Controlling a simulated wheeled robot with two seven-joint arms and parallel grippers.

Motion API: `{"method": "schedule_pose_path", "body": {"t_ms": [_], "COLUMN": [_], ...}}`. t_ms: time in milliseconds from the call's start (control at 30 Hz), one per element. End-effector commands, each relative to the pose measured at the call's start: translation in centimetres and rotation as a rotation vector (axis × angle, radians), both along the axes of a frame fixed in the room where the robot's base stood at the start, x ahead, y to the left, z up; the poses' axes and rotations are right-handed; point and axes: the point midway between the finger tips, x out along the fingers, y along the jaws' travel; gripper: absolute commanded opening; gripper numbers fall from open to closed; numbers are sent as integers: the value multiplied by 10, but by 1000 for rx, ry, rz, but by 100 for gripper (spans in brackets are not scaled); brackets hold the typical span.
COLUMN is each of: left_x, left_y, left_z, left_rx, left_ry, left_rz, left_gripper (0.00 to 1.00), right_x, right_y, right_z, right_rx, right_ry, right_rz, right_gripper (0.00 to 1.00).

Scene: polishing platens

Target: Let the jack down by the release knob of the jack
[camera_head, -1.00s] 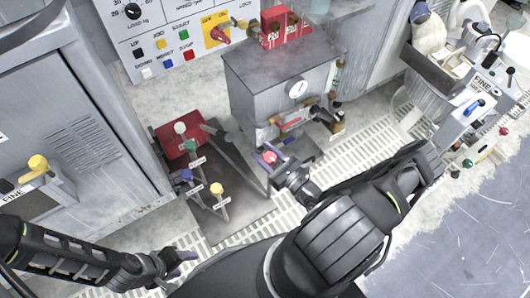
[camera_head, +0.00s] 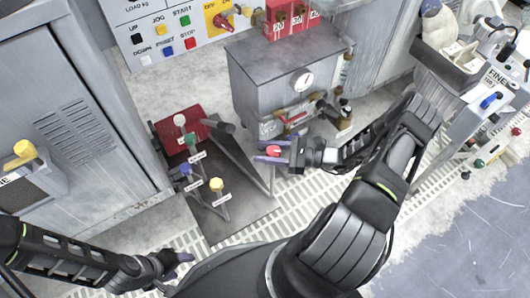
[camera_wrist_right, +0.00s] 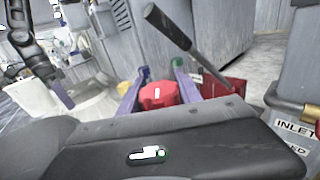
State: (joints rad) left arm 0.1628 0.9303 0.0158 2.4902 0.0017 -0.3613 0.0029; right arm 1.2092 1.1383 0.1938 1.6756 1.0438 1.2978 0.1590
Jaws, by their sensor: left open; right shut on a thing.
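A red knob (camera_head: 273,151) stands beside the front of the grey tank unit; it also shows in the right wrist view (camera_wrist_right: 160,93), with a white mark on top. My right gripper (camera_head: 270,152) is shut on it, with one purple finger on each side, reaching in from the right. A red jack body (camera_head: 178,128) with a dark bar handle (camera_head: 222,128) sits to the left. In front of it are white, green, blue and yellow knobs on tagged stems; the tags are too small to read. My left gripper (camera_head: 182,258) is open and empty at the lower left.
The grey tank unit (camera_head: 285,65) with a gauge and pipes stands right behind the red knob. A grey cabinet (camera_head: 80,110) is at the left. Pale floor grating (camera_head: 300,205) lies in front.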

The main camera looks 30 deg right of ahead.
Motion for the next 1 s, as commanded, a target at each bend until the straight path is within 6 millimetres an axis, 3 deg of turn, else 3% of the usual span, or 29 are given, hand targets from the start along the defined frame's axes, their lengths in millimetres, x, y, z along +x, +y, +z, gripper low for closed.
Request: {"method": "schedule_pose_path", "body": {"t_ms": [467, 500, 733, 1000], "left_x": [1, 1, 1, 0], "left_y": [1, 1, 0, 0], "left_z": [-2, -2, -2, -2], "left_rx": [1, 1, 1, 1], "left_ry": [-1, -1, -1, 0], "left_rz": [2, 2, 2, 1], "left_gripper": [58, 58, 58, 58], "right_x": [-1, -1, -1, -1], "right_y": [0, 0, 0, 0], "right_z": [0, 0, 0, 0], "right_rx": [0, 0, 0, 0], "right_ry": [0, 0, 0, 0], "right_rz": [19, 19, 19, 19], "right_gripper": [0, 43, 62, 63]}}
